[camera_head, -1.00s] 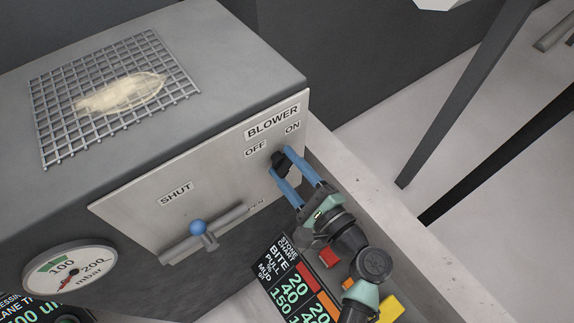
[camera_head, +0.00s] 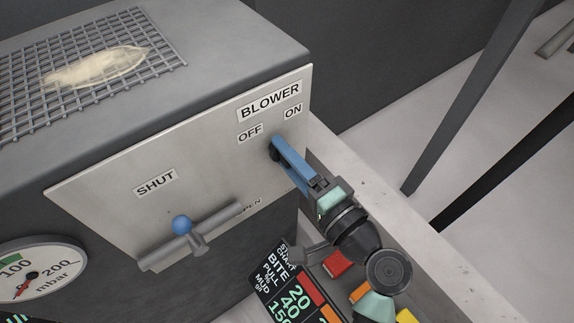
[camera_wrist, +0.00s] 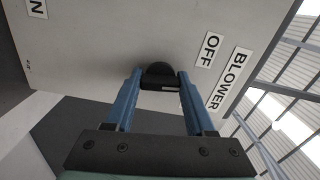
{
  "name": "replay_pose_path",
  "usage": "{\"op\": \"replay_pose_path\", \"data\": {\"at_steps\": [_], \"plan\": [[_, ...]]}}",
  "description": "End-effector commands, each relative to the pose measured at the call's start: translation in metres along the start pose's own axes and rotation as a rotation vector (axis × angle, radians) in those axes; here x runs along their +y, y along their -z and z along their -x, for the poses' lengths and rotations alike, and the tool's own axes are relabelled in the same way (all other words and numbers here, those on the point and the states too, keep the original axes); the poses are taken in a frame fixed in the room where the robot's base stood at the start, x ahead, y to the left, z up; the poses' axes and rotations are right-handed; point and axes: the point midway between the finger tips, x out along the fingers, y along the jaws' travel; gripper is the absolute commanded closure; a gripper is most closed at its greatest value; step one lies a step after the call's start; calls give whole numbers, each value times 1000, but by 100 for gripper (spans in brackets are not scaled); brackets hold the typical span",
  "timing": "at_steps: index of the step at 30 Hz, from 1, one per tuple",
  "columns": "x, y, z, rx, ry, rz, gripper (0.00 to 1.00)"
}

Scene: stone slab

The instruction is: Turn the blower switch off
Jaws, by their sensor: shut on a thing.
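The blower switch is a small black knob (camera_head: 274,153) on a pale panel (camera_head: 105,205), below the OFF label (camera_head: 250,133) and the ON label (camera_head: 293,111). My gripper (camera_head: 279,150) is shut on the knob, with its blue fingers on either side. In the wrist view, the black knob (camera_wrist: 160,75) sits between the fingertips of my gripper (camera_wrist: 160,84), with a pale mark on its near edge. The OFF label is to its upper right there. The fingers partly hide the knob in the head view, and I cannot tell its exact setting.
A blue-knobbed valve lever (camera_head: 182,225) stands out from the panel at lower left, by a SHUT label. A pressure gauge (camera_head: 40,270) is at far left. A wire grid (camera_head: 150,50) lies on top of the box. A dark chart (camera_head: 275,290) is below my arm.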

Motion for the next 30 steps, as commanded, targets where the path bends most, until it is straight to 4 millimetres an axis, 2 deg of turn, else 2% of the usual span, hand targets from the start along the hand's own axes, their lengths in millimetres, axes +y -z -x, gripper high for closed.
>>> {"op": "replay_pose_path", "data": {"at_steps": [1,15,30], "plan": [[6,-1,0,0,0,48,100],[4,-1,0,-1,0,431,100],[1,0,0,-1,-2,583,100]]}}
